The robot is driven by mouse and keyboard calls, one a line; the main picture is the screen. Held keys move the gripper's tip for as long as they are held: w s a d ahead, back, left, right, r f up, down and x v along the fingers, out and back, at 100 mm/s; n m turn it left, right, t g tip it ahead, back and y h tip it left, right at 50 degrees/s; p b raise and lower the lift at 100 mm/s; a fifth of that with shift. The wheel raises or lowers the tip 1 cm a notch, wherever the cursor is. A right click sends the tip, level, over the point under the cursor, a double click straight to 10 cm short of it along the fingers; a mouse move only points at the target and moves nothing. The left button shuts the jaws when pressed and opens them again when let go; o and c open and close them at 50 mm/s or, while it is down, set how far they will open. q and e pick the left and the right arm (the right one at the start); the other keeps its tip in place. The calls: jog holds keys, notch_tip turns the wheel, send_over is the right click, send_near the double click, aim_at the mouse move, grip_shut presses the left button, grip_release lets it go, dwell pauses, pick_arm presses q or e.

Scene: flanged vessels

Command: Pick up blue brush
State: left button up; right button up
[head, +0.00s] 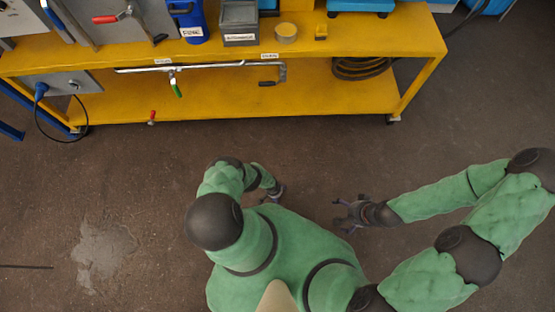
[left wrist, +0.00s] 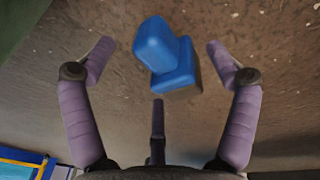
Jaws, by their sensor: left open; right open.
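A blue blocky object with a dark underside, which looks like the blue brush (left wrist: 168,55), shows in the left wrist view against the brown floor. It lies between the spread fingers of my left gripper (left wrist: 160,62), with no finger seen touching it. I cannot make out the brush in the head view. There, my left gripper (head: 277,191) is small and partly hidden by my arm, low over the floor in front of the bench. My right gripper (head: 346,214) is open and empty to its right.
A yellow bench (head: 230,98) with a lower shelf stands ahead. Floor between bench and grippers is clear.

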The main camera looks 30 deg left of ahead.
pick_arm(q)
jog(key=c, duration=1.4)
jog(key=shift+c, duration=0.3)
jog(key=shift+r, duration=0.15)
pick_arm(e)
jog(key=shift+s+r, duration=0.1)
